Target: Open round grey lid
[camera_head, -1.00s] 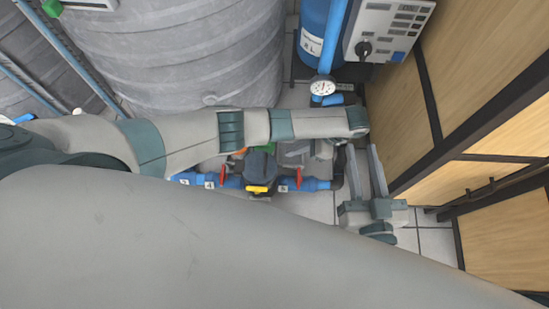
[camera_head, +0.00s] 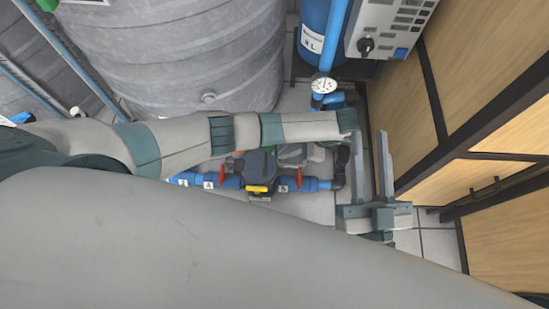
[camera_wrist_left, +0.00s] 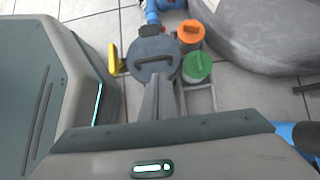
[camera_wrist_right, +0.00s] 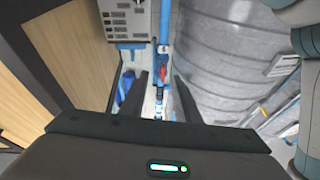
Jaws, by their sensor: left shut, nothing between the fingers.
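The round grey lid (camera_wrist_left: 152,58) is dark, with a raised bar handle across it, and sits flat on its housing in the left wrist view. In the head view the dark housing top (camera_head: 259,163) shows among blue pipes, just below my left forearm. My left gripper (camera_wrist_left: 158,78) is shut and empty, its fingertips over the near part of the lid, close to the handle. Whether they touch it I cannot tell. In the head view my left gripper is mostly hidden by its arm. My right gripper (camera_head: 374,145) is open and empty, right of the pipes.
An orange cap (camera_wrist_left: 190,32) and a green cap (camera_wrist_left: 197,66) stand right of the lid. A yellow handle (camera_wrist_left: 114,58) is left of it. Red valve levers (camera_head: 299,178) sit on the pipes. A large grey tank (camera_head: 180,50) and wooden cabinets (camera_head: 480,90) bound the space.

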